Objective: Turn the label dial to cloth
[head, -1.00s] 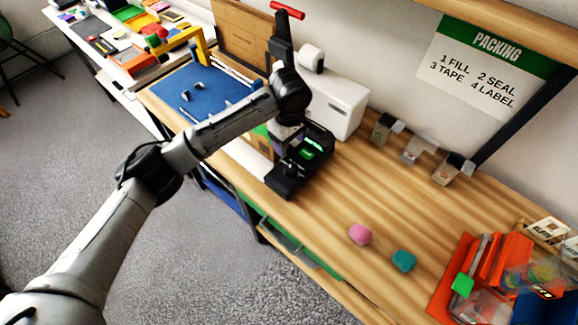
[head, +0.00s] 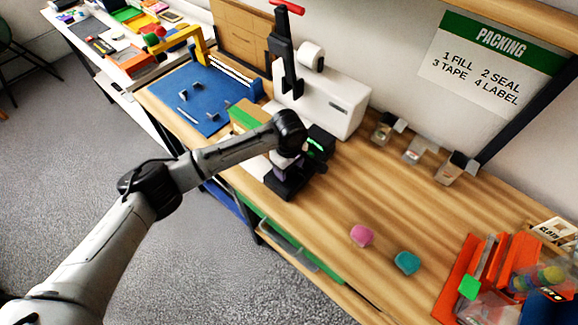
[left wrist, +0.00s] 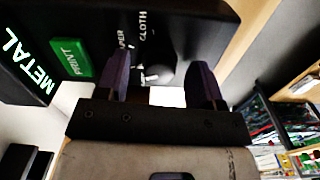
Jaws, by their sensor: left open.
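The black label device (head: 285,185) stands on the wooden bench in front of the white printer, partly hidden by my left arm in the head view. My right gripper is not in view.
A white printer (head: 340,105) with a red-handled black press (head: 284,50) stands behind. A pink block (head: 361,236) and a teal block (head: 407,263) lie to the right.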

